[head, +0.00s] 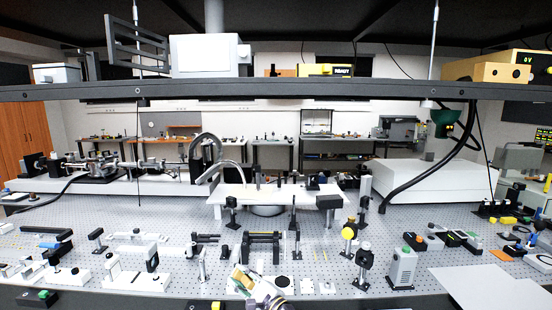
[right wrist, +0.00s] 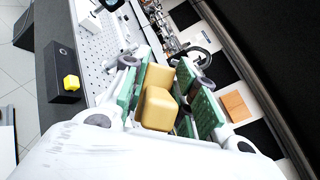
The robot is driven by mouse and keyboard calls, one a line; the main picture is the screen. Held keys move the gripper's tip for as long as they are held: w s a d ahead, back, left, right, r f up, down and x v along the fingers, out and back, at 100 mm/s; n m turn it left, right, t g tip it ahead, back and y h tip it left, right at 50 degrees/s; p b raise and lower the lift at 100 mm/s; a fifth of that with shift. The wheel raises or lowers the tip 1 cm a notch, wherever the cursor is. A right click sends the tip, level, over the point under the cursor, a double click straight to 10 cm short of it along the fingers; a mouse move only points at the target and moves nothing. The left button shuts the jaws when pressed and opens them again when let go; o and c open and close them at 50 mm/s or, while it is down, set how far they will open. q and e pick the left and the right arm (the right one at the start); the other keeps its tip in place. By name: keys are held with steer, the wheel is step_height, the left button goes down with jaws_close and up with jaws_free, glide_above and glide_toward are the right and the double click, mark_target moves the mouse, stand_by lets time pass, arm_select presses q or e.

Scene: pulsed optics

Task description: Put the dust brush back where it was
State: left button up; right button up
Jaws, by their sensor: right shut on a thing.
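My right gripper (head: 246,282) is at the bottom middle of the head view, over the front edge of the optical table. In the right wrist view (right wrist: 170,90) its green pads are closed on both sides of a tan, block-like thing. I take this to be the dust brush (right wrist: 158,106); it also shows as a small yellowish patch in the head view (head: 240,276). Its bristles cannot be made out. The brush's former place cannot be told from these frames. My left gripper is not in view.
The perforated optical table (head: 330,262) carries many mounts and posts. A black rail-like mount (head: 262,247) stands just beyond my right gripper, and a white-grey box (head: 403,268) stands to the right. A shelf (head: 300,91) spans above.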

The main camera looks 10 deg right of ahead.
steer(key=a+r+n+g, duration=0.1)
steer(key=a+r+g, duration=0.25)
steer(key=r, duration=0.55)
steer(key=w+a+r+n+g+y+p, duration=0.1)
steer(key=a+r+n+g, duration=0.15)
steer(key=a+r, duration=0.45)
steer(key=a+r+n+g, duration=0.15)
steer(key=r+g, duration=0.25)
steer(key=r, duration=0.7)
steer(key=s+d+r+m+g+h+p, duration=0.15)
steer(key=s+d+r, duration=0.35)
steer(key=r, duration=0.5)
steer(key=s+d+r+m+h, duration=0.2)
steer(key=s+d+r, duration=0.1)
steer(key=s+r, duration=0.5)
steer(key=s+d+r+m+g+h, duration=0.15)
steer(key=s+d+r, duration=0.35)
steer(key=r, duration=0.6)
steer(key=s+d+r+m, duration=0.1)
steer(key=s+d+r, duration=0.2)
steer(key=s, duration=0.4)
steer(key=s+d+r+m+h, duration=0.1)
steer(key=s+d+r+m, duration=0.1)
steer(key=s+r, duration=0.3)
steer(key=s+d+r+m+h+p, duration=0.1)
steer(key=s+d+r, duration=0.3)
steer(key=s, duration=0.4)
steer(key=shift+s+d+r, duration=0.3)
steer(key=shift+s+d, duration=0.05)
steer(key=shift+d, duration=0.25)
